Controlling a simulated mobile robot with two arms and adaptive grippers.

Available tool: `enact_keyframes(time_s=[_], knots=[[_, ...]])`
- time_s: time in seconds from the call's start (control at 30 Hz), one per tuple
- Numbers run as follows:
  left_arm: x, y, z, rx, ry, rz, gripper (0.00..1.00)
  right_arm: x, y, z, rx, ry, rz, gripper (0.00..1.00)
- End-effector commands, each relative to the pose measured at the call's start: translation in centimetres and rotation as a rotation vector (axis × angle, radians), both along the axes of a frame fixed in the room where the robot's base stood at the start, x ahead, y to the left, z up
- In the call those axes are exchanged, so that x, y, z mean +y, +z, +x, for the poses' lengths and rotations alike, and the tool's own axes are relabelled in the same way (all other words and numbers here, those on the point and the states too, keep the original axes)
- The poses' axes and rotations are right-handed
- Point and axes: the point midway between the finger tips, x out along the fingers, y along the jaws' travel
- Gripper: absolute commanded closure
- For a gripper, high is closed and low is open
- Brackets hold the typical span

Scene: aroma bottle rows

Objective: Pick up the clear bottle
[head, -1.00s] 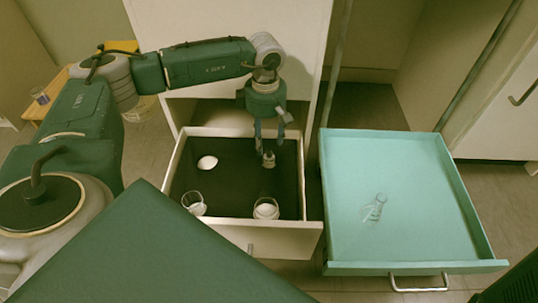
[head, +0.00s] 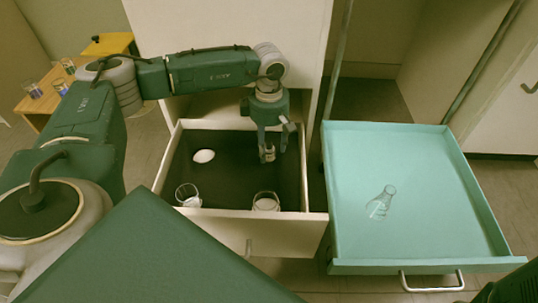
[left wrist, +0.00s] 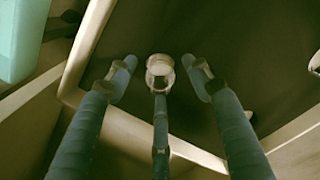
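In the head view, a clear glass vessel (head: 265,202) with pale content stands near the front wall of the dark-floored drawer (head: 287,232). A similar clear glass (head: 188,195) is at its front left. A clear conical flask (head: 380,204) leans or lies in the teal drawer (head: 430,268); I cannot tell which. My left gripper (head: 267,150) hangs over the dark drawer, behind the front-right vessel. In the left wrist view its three fingers (left wrist: 160,78) are spread and empty, with a clear vessel (left wrist: 160,66) beyond the middle finger's tip.
A white round object (head: 204,156) lies in the back left of the dark drawer. Drawer walls surround the gripper's space. A small wooden table (head: 45,103) at the far left carries several glasses. Most of the teal drawer is empty.

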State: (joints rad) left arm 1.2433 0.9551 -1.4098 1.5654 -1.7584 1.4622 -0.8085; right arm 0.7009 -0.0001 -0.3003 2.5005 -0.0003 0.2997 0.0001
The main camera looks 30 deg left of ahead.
Motion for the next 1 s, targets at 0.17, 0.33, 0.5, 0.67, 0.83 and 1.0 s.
enact_keyframes(time_s=[0.17, 0.33, 0.5, 0.67, 0.83, 1.0], knots=[[0.0, 0.0, 0.0, 0.000, 0.000, 0.000, 0.84, 0.0, 0.0, 0.0, -0.001, 0.000, -0.001, 0.67], [0.0, 0.0, 0.0, 0.000, 0.000, 0.000, 0.97, 0.0, 0.0, 0.0, -0.001, 0.000, -0.001, 0.67], [0.0, 0.0, 0.0, 0.000, 0.000, 0.000, 0.97, 0.0, 0.0, 0.0, -0.001, 0.000, -0.001, 0.67], [0.0, 0.5, 0.0, 0.000, 0.000, -0.001, 0.97, 0.0, 0.4, 0.0, -0.001, 0.000, -0.001, 0.67], [0.0, 2.5, 0.0, -0.001, 0.000, -0.001, 0.97, 0.0, 1.7, 0.0, 0.000, 0.000, 0.000, 0.67], [0.0, 6.2, 0.1, -0.002, 0.000, -0.002, 0.97, 0.0, 4.1, 0.0, 0.001, 0.000, 0.000, 0.67]])
